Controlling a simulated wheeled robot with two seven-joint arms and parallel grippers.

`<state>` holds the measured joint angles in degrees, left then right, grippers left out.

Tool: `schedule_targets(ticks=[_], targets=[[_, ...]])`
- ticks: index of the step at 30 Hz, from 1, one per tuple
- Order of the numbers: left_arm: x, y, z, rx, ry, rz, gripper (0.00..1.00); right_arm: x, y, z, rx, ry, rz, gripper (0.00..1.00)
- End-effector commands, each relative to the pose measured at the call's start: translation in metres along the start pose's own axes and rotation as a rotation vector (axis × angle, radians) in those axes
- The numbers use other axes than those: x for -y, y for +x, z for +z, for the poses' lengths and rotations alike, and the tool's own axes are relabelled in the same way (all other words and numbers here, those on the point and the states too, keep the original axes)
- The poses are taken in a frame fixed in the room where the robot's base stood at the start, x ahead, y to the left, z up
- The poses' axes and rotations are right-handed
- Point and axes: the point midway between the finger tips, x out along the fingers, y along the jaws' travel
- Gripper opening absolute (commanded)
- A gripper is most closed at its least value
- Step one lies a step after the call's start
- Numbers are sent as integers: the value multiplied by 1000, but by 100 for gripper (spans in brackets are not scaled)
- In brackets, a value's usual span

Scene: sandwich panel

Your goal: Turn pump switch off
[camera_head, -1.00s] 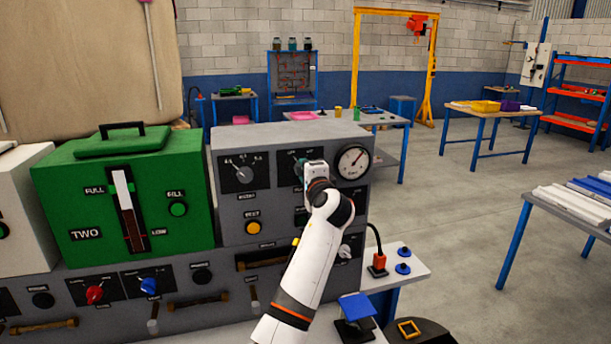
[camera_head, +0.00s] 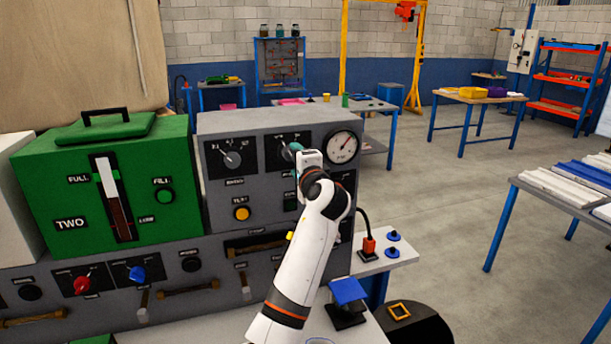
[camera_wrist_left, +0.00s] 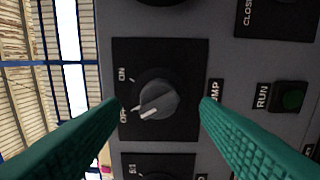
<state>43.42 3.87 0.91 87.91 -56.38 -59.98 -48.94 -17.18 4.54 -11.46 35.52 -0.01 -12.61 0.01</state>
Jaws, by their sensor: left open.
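The pump switch (camera_wrist_left: 157,99) is a round grey knob on a black plate marked ON and OFF in the left wrist view. Its ridge is slanted, with the white-marked end toward the OFF label. In the head view its black plate (camera_head: 273,152) is on the upper grey panel, and my arm hides the knob. My left gripper (camera_head: 291,150) is in front of this plate. Its teal fingers also show in the left wrist view (camera_wrist_left: 160,108), spread on either side of the knob with gaps. They are open and hold nothing. My right gripper is not in view.
A selector knob (camera_head: 232,158) is left of the pump plate and a pressure gauge (camera_head: 342,147) is right of it. A green RUN button (camera_wrist_left: 291,97) is close by. The green box (camera_head: 145,180) stands to the left.

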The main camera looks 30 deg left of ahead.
Motion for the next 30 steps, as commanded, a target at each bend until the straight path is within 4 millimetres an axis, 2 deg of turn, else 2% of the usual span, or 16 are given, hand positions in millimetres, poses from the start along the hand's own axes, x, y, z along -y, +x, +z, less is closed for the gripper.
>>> schedule_targets(ticks=[1, 6, 12, 18, 30], targets=[[4, -13, 1, 4, -3, 2, 57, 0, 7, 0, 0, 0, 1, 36], [4, -49, 1, 3, -2, 0, 57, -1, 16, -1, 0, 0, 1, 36], [2, -78, 0, 1, -1, 0, 57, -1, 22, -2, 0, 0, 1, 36], [1, -87, 0, 0, 1, -1, 57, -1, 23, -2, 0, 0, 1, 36], [0, -87, 0, 0, 0, 0, 57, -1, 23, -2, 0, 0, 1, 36]])
